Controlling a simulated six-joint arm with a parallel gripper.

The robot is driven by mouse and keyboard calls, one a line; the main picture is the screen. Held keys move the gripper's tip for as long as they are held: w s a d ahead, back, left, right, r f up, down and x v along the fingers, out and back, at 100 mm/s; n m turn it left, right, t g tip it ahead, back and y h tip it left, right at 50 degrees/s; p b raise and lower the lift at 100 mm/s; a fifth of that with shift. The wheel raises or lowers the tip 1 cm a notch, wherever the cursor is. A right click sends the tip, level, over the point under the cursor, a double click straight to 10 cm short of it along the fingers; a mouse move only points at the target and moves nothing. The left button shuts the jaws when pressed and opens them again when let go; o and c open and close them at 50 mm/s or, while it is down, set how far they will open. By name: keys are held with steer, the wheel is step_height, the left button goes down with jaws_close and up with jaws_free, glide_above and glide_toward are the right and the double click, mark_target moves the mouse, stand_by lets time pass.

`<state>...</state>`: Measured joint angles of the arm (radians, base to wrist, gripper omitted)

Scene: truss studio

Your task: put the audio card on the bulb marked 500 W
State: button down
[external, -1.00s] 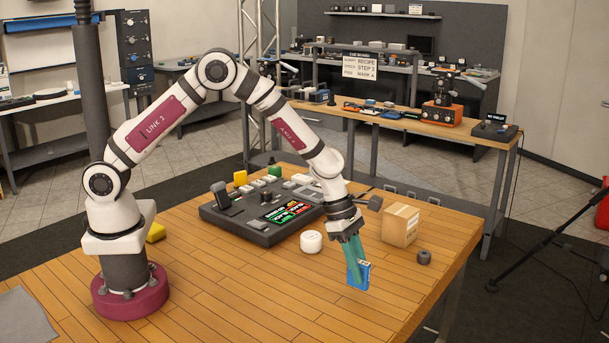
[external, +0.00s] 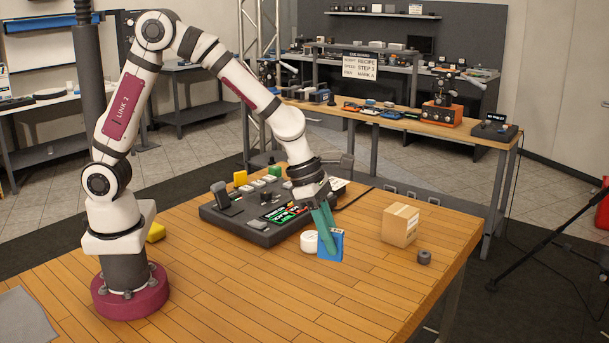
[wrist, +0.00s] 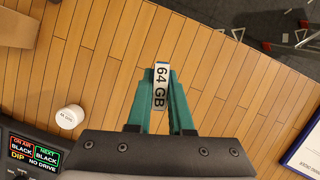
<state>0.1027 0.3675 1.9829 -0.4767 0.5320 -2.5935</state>
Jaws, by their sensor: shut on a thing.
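My gripper (external: 327,250) is shut on a small blue card (external: 338,243), held upright between its teal fingers above the table. In the wrist view the card's white edge label (wrist: 160,86) reads "64 GB". A low white round piece (external: 309,242) sits on the table beside the console, just left of the card in the external view and partly behind the fingers. It also shows in the wrist view (wrist: 68,117), left of the fingers, with dark print too small to read. I cannot tell whether it is the 500 W bulb.
A dark button console (external: 236,222) stands behind and left of the gripper. A cardboard box (external: 400,224) and a small dark round piece (external: 424,257) are to the right. The table's front middle is clear.

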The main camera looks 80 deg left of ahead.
steer(key=s+a+r+n+y, duration=0.2)
steer(key=a+n, duration=0.4)
steer(key=a, duration=0.8)
steer(key=shift+t, duration=0.3)
steer(key=a+f, duration=0.2)
steer(key=a, duration=0.1)
steer(key=w+a+f, duration=0.1)
steer(key=a+f, duration=0.1)
steer(key=a, duration=0.1)
steer(key=a+f, duration=0.2)
steer(key=a, duration=0.1)
steer(key=shift+w+a, duration=0.25)
steer(key=shift+a, duration=0.15)
glide_above(311, 234)
step_height(311, 234, down, 4)
steer(key=shift+d, duration=0.1)
steer(key=shift+f, duration=0.2)
steer(key=c, duration=0.8)
jaws_free()
steer(key=shift+r, duration=0.1)
